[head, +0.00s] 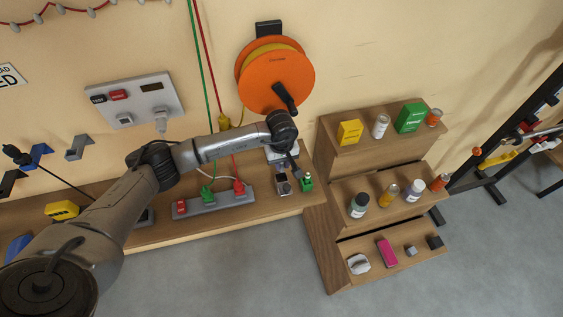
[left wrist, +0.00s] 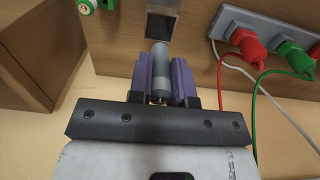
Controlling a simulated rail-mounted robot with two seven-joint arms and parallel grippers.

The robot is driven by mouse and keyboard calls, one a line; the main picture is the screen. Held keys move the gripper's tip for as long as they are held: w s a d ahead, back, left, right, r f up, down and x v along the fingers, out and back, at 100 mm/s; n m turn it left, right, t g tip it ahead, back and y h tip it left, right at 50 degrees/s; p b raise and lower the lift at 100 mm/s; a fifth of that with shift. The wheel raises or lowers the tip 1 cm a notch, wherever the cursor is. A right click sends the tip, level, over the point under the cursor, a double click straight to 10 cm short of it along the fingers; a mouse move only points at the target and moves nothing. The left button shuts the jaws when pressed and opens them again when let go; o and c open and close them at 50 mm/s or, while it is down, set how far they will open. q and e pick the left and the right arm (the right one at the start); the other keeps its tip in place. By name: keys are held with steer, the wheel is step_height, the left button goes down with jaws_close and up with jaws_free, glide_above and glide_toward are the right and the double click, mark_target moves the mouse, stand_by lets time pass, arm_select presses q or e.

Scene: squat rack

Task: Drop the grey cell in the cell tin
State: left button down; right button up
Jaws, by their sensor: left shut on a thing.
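My left gripper (head: 293,166) is above the wooden shelf by the wall. In the left wrist view its purple-padded fingers (left wrist: 163,80) are shut on the grey cell (left wrist: 161,66), a slim cylinder with its far end sticking out past the pads. A small grey box with a dark top (head: 283,187), which looks like the cell tin, stands on the shelf close to the gripper. In the left wrist view the tin (left wrist: 161,27) is just beyond the cell's far end; I cannot tell their height gap. The cell is not clear in the head view. My right gripper is not in view.
A green item (head: 306,183) stands close right of the tin. A power strip (head: 213,202) with red and green plugs lies to the left, with cables rising. An orange reel (head: 275,75) hangs above. A stepped wooden rack (head: 328,240) with bottles and boxes stands right.

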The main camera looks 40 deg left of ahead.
mark_target(282, 170)
arm_select(q)
steer(key=shift+f+b, duration=2.5)
steer(key=shift+f, duration=0.35)
steer(key=c, duration=1)
jaws_free()
steer(key=shift+r, duration=0.1)
steer(key=shift+r+p, duration=0.45)
steer(key=shift+r, duration=0.2)
steer(key=shift+r+p, duration=1.9)
steer(key=shift+r, duration=1.85)
